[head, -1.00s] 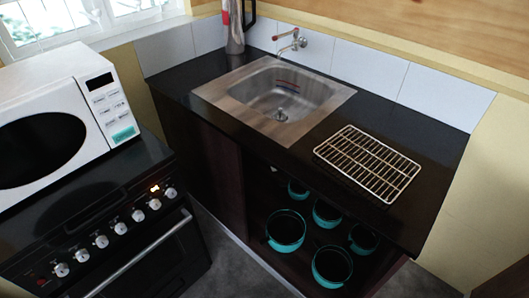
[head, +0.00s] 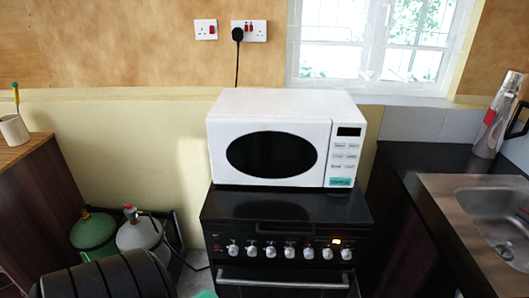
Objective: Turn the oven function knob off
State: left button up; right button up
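The black oven (head: 285,215) stands in the lower middle of the head view, with a white microwave (head: 230,140) on top of it. A row of several white oven knobs (head: 290,252) runs along its front panel, above a horizontal door handle (head: 282,284). The markings are too small to read, so I cannot tell which is the function knob. Neither of my grippers is in view.
A dark counter (head: 420,165) with a metal sink (head: 460,205) is on the right, and a flask (head: 495,115) stands on it. Gas cylinders (head: 93,236) and a black ribbed object (head: 105,275) stand at lower left. A wooden cabinet (head: 40,190) is at far left.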

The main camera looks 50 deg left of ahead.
aim_at(309, 252)
jog(key=u, duration=1.45)
